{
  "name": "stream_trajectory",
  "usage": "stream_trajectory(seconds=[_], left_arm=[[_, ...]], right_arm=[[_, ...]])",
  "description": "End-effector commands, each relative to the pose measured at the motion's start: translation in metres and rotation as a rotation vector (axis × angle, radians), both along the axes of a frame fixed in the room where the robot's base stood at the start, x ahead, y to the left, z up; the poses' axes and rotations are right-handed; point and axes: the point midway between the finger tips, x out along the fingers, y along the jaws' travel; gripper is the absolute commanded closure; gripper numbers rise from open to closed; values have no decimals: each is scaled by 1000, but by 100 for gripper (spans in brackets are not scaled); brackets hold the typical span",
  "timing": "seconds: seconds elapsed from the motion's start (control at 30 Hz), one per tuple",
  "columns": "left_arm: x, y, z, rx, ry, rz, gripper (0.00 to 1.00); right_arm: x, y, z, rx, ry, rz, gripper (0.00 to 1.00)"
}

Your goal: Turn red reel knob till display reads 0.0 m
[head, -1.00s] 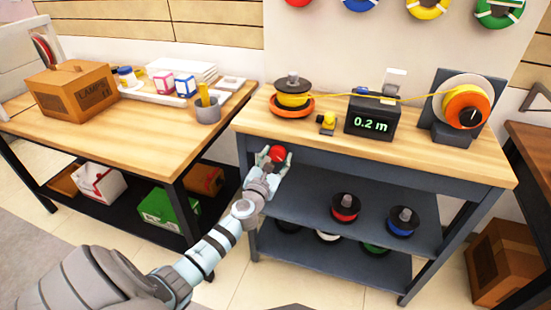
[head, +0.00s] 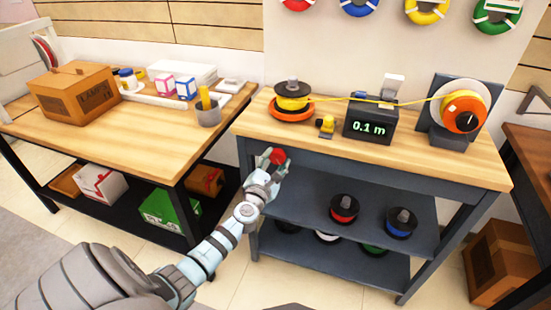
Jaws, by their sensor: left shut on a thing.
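The red knob (head: 278,157) is on the front of the workbench, below its top edge. My left gripper (head: 273,159) is at the knob with its fingers shut on it, and partly hides it. The display (head: 368,125) stands on the bench top and reads 0.1 m in green. A yellow line runs from the yellow spool on an orange base (head: 292,99) past the display to the orange reel (head: 464,112) at the right. My right gripper is not in view.
The workbench (head: 440,167) has lower shelves with red (head: 344,208) and blue (head: 401,222) spools. A wooden table (head: 110,143) at the left bears a cardboard box (head: 75,92) and a grey cup (head: 208,113). Floor shows between the table and the bench.

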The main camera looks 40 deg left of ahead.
Motion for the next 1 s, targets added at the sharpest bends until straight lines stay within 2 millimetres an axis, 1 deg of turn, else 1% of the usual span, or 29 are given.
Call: stream_trajectory(seconds=[0.03, 0.2, 0.4, 0.6, 0.97, 1.0], left_arm=[[0, 0, 1, 30, 14, 0, 86], [0, 0, 0, 136, 50, 0, 86], [0, 0, 0, 221, 79, -1, 86], [0, 0, -1, 257, 92, -1, 86], [0, 0, -1, 262, 94, -2, 86], [0, 0, -1, 261, 94, -2, 55]], right_arm=[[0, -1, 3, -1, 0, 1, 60], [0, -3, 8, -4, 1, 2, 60], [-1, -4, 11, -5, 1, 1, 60], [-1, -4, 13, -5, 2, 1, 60], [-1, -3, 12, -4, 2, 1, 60], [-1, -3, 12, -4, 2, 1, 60]])
